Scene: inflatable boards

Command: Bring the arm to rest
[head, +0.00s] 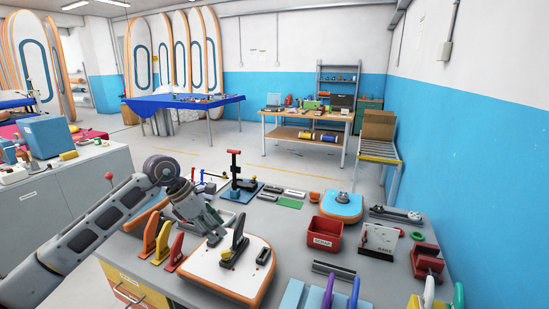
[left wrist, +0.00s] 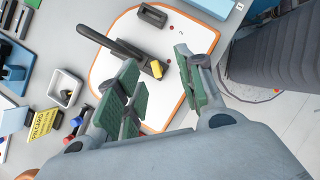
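My left arm comes in from the left in the head view, and its gripper (head: 208,224) hangs low over the workbench. It is beside a white board section with an orange rim (head: 203,268). In the left wrist view the two green-padded fingers (left wrist: 155,62) stand apart with nothing held between them. Beyond them the white board (left wrist: 118,62) carries a black-handled tool (left wrist: 110,42) with a yellow end piece (left wrist: 157,69). The tool also shows upright just right of the gripper in the head view (head: 236,246). My right gripper is not in view.
Coloured fins (head: 163,242) stand close below the arm. A blue wall bounds the right side. Open floor lies behind the bench.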

